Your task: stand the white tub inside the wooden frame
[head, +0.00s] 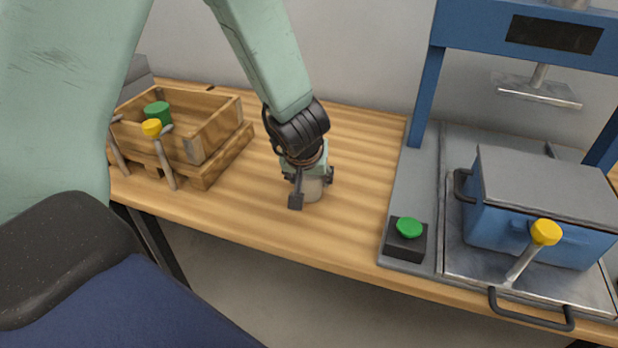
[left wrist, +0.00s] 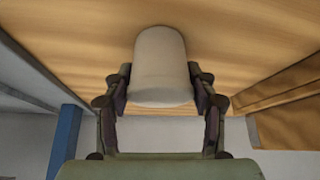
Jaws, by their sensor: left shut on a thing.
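The white tub (left wrist: 160,65) sits between the fingers of my left gripper (left wrist: 160,95) in the left wrist view. In the head view my left gripper (head: 312,188) points down over the middle of the wooden table, shut on the tub (head: 313,191), which is partly hidden by the fingers. The tub is on or just above the tabletop; I cannot tell which. The wooden frame (head: 222,127) is an open crate-like box on a pallet base, left of the gripper and apart from it. A green cylinder (head: 158,113) shows inside it. My right gripper is not in view.
A yellow-topped lever (head: 153,128) stands at the frame's front. To the right is a blue press (head: 428,90) with a blue lidded box (head: 540,205), and a green button (head: 409,227) on a black block.

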